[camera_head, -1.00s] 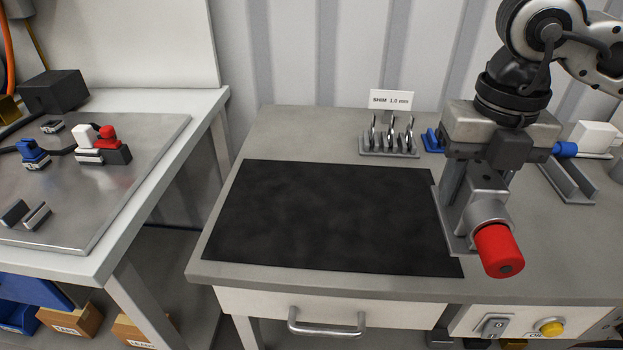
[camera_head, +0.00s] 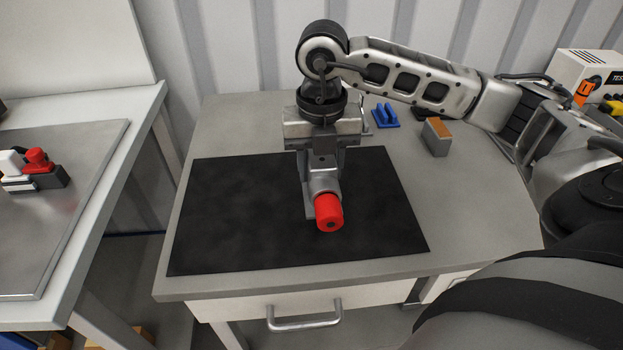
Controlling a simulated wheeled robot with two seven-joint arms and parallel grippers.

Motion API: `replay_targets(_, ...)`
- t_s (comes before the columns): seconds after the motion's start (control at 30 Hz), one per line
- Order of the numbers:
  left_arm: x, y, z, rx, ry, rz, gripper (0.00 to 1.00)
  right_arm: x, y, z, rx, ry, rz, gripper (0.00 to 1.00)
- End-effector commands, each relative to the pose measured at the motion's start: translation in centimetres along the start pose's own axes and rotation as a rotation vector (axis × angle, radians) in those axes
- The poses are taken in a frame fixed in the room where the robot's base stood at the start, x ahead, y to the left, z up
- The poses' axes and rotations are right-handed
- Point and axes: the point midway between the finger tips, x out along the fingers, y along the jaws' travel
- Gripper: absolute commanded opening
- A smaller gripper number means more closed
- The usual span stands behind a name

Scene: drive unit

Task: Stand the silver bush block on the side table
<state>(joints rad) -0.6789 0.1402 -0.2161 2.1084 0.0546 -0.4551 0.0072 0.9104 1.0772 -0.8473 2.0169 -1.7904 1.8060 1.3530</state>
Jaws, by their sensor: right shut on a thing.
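My right gripper (camera_head: 318,168) points down over the middle of the black mat (camera_head: 240,215) on the side table (camera_head: 185,280). It is shut on the silver bush block (camera_head: 322,184), a grey metal piece with a red cylinder (camera_head: 328,212) sticking out toward the front. The jaws hide much of the block. I cannot tell whether its lower edge touches the mat or hangs just above it. My left gripper is out of view.
A blue holder (camera_head: 386,116) and a grey block with an orange top (camera_head: 437,138) stand behind on the right. A white box (camera_head: 588,72) is at the far right. The mat around the block is clear. Another bench (camera_head: 75,240) stands left across a gap.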

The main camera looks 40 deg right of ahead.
Motion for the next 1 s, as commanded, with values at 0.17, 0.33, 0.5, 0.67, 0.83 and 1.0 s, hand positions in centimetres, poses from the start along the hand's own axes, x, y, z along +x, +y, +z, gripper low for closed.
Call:
replay_targets(0.17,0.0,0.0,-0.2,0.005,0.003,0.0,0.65,1.0,0.8,0.6,0.0,0.0,0.003,0.13)
replay_targets(0.33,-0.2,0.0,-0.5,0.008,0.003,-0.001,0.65,3.0,1.3,0.9,0.0,0.003,-0.001,0.13)
replay_targets(0.5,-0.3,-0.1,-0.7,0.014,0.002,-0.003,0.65,4.7,1.3,1.0,0.0,0.0,0.002,0.13)
replay_targets(0.67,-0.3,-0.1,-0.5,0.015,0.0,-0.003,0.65,4.9,1.3,1.0,0.0,-0.002,0.002,0.13)
replay_targets(0.83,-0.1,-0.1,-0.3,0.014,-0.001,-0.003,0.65,5.1,1.3,1.0,0.0,-0.001,0.003,0.13)
replay_targets(1.0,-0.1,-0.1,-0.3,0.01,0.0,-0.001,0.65,5.2,1.3,0.9,0.0,0.0,0.001,0.62)
